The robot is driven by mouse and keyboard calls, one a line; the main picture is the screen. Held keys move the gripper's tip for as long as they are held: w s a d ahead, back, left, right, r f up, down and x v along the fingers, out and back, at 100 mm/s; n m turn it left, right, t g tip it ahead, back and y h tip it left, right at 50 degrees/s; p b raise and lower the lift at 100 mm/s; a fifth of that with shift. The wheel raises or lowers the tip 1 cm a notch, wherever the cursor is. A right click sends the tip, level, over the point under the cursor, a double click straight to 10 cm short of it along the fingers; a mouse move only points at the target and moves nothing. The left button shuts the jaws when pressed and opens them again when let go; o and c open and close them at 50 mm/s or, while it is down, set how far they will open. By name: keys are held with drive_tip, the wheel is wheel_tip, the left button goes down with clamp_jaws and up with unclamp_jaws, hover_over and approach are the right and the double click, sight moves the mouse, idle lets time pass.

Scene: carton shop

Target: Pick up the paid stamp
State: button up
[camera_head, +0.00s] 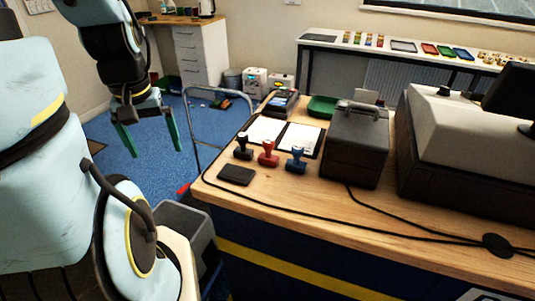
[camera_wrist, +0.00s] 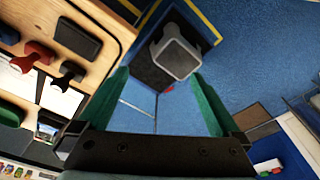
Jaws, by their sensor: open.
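Three stamps stand in a row on the wooden counter (camera_head: 420,215): a black stamp (camera_head: 243,148), a red stamp (camera_head: 268,154) and a blue stamp (camera_head: 296,160). I cannot read which one is the paid stamp. The red stamp (camera_wrist: 34,55) and black stamp (camera_wrist: 69,74) also show at the left of the wrist view. My gripper (camera_head: 150,140) has green fingers, spread apart and empty. It hangs left of the counter, over the floor, apart from the stamps. In the wrist view my gripper (camera_wrist: 160,82) has nothing between its fingers.
A dark stamp pad (camera_head: 236,175) lies in front of the stamps. A dark box (camera_head: 355,148) stands at the right. A black cable (camera_head: 395,213) crosses the counter.

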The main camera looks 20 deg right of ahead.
sight(269, 152)
drive_tip(key=shift+c, duration=0.4)
